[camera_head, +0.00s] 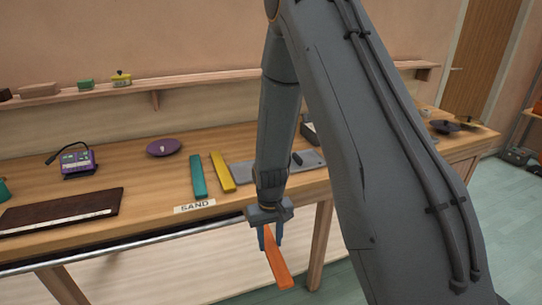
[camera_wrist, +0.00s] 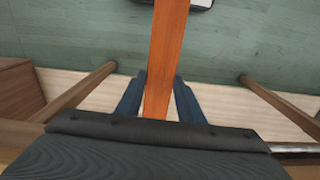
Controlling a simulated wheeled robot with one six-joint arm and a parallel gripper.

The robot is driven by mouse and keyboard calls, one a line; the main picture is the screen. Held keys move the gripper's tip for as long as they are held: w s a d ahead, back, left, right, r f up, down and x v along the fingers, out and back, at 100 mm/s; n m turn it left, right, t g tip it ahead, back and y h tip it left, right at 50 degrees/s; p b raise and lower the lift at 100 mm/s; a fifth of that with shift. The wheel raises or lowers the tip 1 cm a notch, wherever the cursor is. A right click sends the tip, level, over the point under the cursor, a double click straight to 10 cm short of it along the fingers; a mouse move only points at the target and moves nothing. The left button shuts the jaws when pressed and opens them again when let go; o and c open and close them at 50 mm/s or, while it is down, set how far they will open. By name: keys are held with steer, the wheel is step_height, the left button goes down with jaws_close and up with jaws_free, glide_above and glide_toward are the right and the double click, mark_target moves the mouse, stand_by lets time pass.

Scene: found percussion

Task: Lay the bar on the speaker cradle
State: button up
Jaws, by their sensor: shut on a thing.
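An orange bar (camera_head: 277,262) hangs from my gripper (camera_head: 269,238) in front of the bench, past its front edge. My gripper is shut on the bar near one end, and the rest tilts down and out. In the wrist view the bar (camera_wrist: 168,50) runs up from between the two blue fingers (camera_wrist: 158,100) over the green floor. I cannot pick out the speaker cradle for certain. My arm hides part of the bench.
The wooden bench (camera_head: 130,175) holds a teal bar (camera_head: 198,177), a yellow bar (camera_head: 222,172), a dark brown board (camera_head: 62,209), a purple device (camera_head: 76,164) and a purple disc (camera_head: 164,147). A metal rail (camera_head: 150,238) runs along the front. A shelf (camera_head: 190,78) spans the wall.

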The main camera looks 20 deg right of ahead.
mark_target(270, 247)
steer(key=r+p, duration=0.1)
steer(key=r, duration=0.1)
steer(key=s+r+p, duration=0.1)
steer(key=r+p, duration=0.1)
steer(key=shift+a, duration=0.15)
steer(key=d+r+m, duration=0.5)
steer(key=r+m, duration=0.1)
steer(key=r, duration=0.3)
steer(key=d+r+m, duration=0.5)
steer(key=r, duration=0.5)
steer(key=d+r+m, duration=0.5)
steer(key=r+m, duration=0.1)
steer(key=r, duration=0.4)
steer(key=shift+m, duration=0.3)
steer(key=shift+w, duration=0.1)
